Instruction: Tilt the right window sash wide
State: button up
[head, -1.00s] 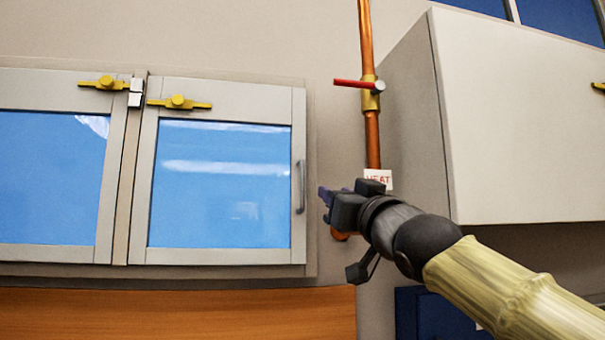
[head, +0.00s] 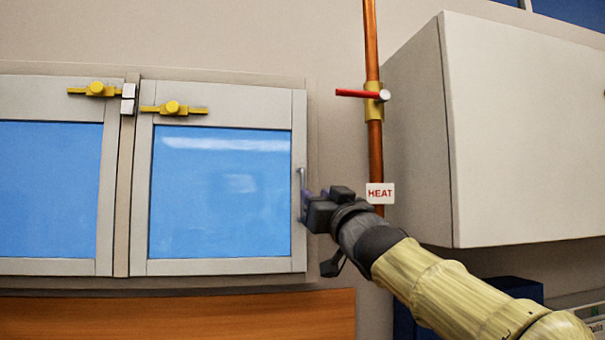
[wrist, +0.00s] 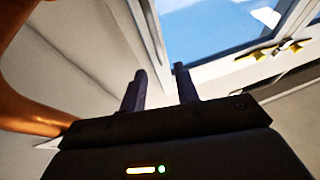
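The right window sash (head: 222,266) has a pale grey frame around blue glass and looks shut in the head view. Its upright grey handle (head: 302,180) is on the right frame side. A yellow latch (head: 173,108) lies level across its top left. My gripper (head: 307,205) is at the handle's lower part, overlapping it in the picture; contact cannot be told. In the wrist view my gripper (wrist: 159,80) has its two dark fingers apart, with nothing clearly between them. The sash glass (wrist: 215,28) and a yellow latch (wrist: 272,50) show beyond the fingers.
The left sash (head: 55,267) with its yellow latch (head: 93,89) is beside it. A copper pipe (head: 372,50) with a red-levered valve (head: 372,95) and a HEAT label (head: 380,193) runs right of the window. A pale wall cabinet (head: 520,130) stands farther right.

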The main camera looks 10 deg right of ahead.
aim_at(303, 184)
jog(key=shift+p+x, duration=1.2)
jog(key=shift+p, duration=0.1)
jog(key=shift+w+r+p, duration=0.45)
jog(key=shift+w+p, duration=0.1)
jog(key=shift+w, duration=0.05)
jog(key=shift+p+x, duration=0.55)
jog(key=shift+x, duration=0.25)
jog(key=shift+p+x, duration=0.6)
jog(key=shift+x, duration=0.15)
jog(key=shift+w+a+r+p, duration=0.1)
jog(key=shift+w+p, duration=0.1)
jog(key=shift+w, duration=0.15)
jog(key=shift+w+a+p, duration=0.1)
jog(key=shift+w+p, duration=0.05)
jog(key=shift+w, duration=0.25)
grip_shut()
